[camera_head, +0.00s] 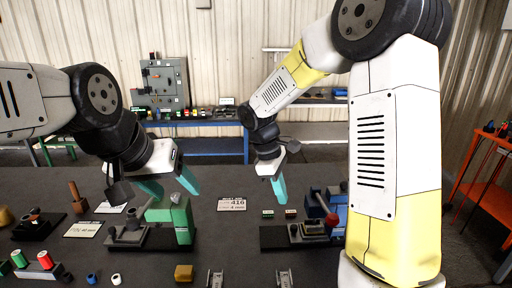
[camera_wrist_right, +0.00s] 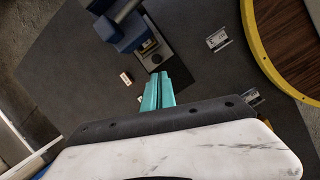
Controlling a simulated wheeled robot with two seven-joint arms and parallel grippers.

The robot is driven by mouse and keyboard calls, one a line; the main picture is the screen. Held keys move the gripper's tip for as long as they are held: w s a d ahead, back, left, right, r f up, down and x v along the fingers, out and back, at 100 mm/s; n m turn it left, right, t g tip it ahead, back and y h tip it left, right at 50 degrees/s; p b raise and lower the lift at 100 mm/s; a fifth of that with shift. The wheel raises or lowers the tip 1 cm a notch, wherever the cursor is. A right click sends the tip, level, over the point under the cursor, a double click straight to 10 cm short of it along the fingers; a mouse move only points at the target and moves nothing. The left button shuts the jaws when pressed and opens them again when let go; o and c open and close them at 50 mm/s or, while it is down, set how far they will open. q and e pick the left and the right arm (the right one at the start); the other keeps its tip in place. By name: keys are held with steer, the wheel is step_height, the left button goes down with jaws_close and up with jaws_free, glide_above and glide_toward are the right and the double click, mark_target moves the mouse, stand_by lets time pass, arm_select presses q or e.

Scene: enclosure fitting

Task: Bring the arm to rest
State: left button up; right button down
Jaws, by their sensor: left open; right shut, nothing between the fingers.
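My right gripper (camera_head: 279,188) hangs over the dark table with its teal fingers together and nothing between them. It also shows in the right wrist view (camera_wrist_right: 160,88), close to a blue clamp device (camera_wrist_right: 126,30). In the head view this blue device (camera_head: 314,206), with a red knob, stands on a dark base to the right of the gripper. My left gripper (camera_head: 169,184) has its teal fingers spread apart, at the green device (camera_head: 183,222) at the left. Whether its fingers touch the green device cannot be told.
A printed card (camera_head: 232,204) lies mid-table. A wooden cube (camera_head: 184,273) and two metal brackets (camera_head: 215,279) (camera_head: 284,278) lie near the front. A grey electrical cabinet (camera_head: 165,82) stands at the back, an orange rack (camera_head: 484,170) at the right.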

steer(key=s+d+r+m+t+y, duration=0.2)
steer(key=s+r+m+t, duration=0.1)
steer(key=s+r+m, duration=0.3)
steer(key=s+d+r+m+t+y, duration=0.2)
steer(key=s+r+m+t+y, duration=0.1)
steer(key=s+r+m, duration=0.3)
steer(key=shift+s+d+r+m+t, duration=0.35)
steer(key=shift+s+r, duration=0.65)
steer(key=shift+s, duration=0.9)
